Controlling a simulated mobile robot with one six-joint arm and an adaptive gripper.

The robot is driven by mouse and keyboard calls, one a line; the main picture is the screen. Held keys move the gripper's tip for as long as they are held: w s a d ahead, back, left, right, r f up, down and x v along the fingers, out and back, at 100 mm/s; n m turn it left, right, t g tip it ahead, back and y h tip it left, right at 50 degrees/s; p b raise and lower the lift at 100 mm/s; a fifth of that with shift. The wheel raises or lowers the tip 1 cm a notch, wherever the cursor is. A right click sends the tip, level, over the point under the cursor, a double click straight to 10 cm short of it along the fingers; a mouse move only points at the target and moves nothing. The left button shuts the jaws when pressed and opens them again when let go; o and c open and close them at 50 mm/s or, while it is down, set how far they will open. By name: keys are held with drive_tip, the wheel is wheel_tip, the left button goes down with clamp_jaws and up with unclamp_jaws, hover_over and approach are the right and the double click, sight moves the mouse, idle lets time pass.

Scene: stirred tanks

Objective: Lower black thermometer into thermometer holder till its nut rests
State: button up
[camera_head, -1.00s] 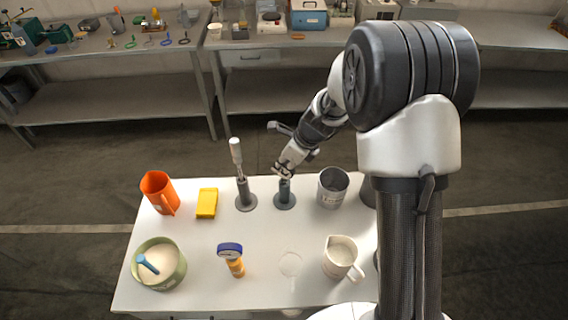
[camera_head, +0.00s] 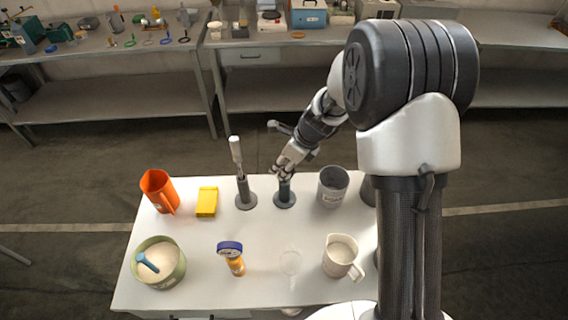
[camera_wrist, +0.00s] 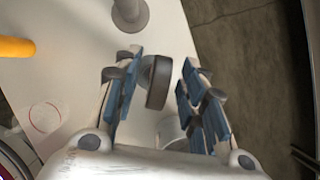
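The black thermometer shows in the wrist view as a dark round head (camera_wrist: 158,82) seen nearly edge-on, between my two fingers. My gripper (camera_wrist: 160,95) is open around it, with blue pads on both sides. A clear gap lies on the right; the left finger is close, and I cannot tell whether it touches. In the head view my gripper (camera_head: 283,169) is right above the grey thermometer holder (camera_head: 285,196), at the back middle of the white table. The thermometer's stem and nut are hidden, so I cannot see whether the nut rests.
Left of the holder stands a similar grey stand (camera_head: 245,196) with a white-handled tool upright. A grey beaker (camera_head: 333,187) stands close on the right.

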drive_tip(key=v, duration=1.2)
idle(0.3)
